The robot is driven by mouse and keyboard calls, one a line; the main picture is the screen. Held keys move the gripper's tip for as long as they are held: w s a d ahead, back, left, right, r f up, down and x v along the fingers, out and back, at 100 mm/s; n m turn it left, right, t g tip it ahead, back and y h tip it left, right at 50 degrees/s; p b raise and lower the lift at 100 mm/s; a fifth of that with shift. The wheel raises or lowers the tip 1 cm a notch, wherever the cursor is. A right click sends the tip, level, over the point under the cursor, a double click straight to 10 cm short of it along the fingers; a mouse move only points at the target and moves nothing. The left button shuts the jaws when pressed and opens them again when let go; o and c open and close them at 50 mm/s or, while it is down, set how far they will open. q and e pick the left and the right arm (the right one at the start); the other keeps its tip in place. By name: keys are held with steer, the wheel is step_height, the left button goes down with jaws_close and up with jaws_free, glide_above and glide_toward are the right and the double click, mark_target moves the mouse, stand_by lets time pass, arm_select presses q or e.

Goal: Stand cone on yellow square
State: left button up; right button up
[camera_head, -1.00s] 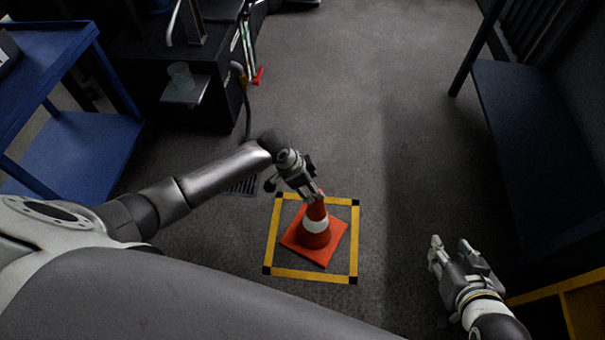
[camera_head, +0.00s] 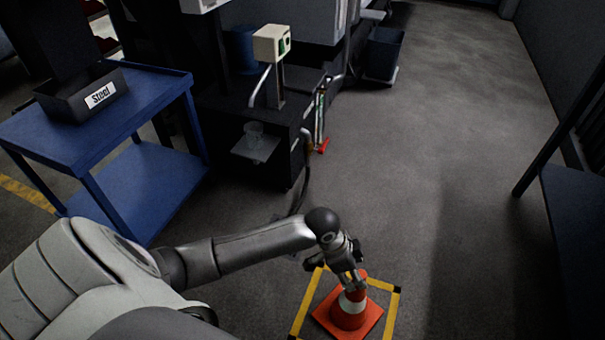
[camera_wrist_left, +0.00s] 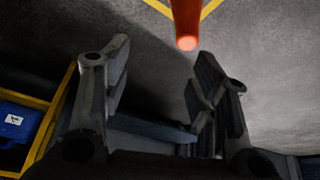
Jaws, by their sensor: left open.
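The orange cone (camera_head: 348,313) with a white band stands upright on its square base inside the yellow square (camera_head: 394,312) taped on the floor with black corners. The bottom of the picture cuts off part of the square. My left gripper (camera_head: 353,284) is at the cone's top in the head view and partly covers it. In the left wrist view the gripper (camera_wrist_left: 162,60) is open, with nothing between its fingers. The cone's orange tip (camera_wrist_left: 186,28) shows just beyond the fingertips, apart from them. My right gripper is not in view.
A blue cart (camera_head: 150,95) with a dark "Steel" bin (camera_head: 85,98) stands at the left. A dark machine with a small shelf (camera_head: 255,148) stands behind my left arm. A dark bench (camera_head: 580,225) is at the right. The floor between is clear.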

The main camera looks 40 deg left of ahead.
arm_select(q)
steer(key=s+d+r+n, duration=0.1)
steer(key=s+d, duration=0.3)
steer(key=s, duration=0.2)
steer(key=s+a+r+n+y, duration=0.1)
steer(key=s+a+r+n, duration=0.2)
steer(key=s, duration=0.3)
steer(key=s+a+r+n+t+y, duration=0.1)
steer(key=s+a+r+n+y, duration=0.1)
steer(key=s+a+r+n, duration=0.1)
steer(key=s+a+n, duration=0.1)
steer(key=s+a, duration=0.1)
steer(key=s, duration=0.1)
steer(key=shift+a+r, duration=0.2)
steer(key=shift+a, duration=0.1)
